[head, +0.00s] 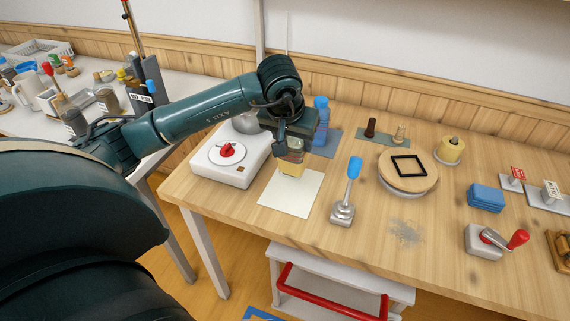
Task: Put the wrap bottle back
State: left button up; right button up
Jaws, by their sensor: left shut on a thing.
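My left gripper (290,145) points down over the white sheet (300,203) near the table's left side. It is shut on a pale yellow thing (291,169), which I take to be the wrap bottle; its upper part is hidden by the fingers. It looks upright, with its lower end over the back part of the sheet. I cannot tell whether it touches the sheet. A blue bottle (321,113) stands behind the gripper, by a blue-grey mat (329,146) partly hidden by my arm. My right gripper is not in view.
A white device with a red knob (230,166) stands left of the sheet. A blue-handled lever (346,195) stands close to its right. Farther right are a round wooden board (408,180), a blue block (486,198) and a red-handled crank (490,241). A grey speckled patch (406,233) marks the front.

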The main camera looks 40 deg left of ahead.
aim_at(293, 161)
pick_arm(q)
notch_tip(293, 161, down, 3)
jog(key=shift+r, duration=0.1)
notch_tip(293, 161, down, 3)
jog(key=shift+f, duration=0.4)
jog(key=o, duration=0.8)
jog(key=shift+f, duration=0.1)
jog(key=o, duration=0.5)
jog(key=shift+c, duration=0.2)
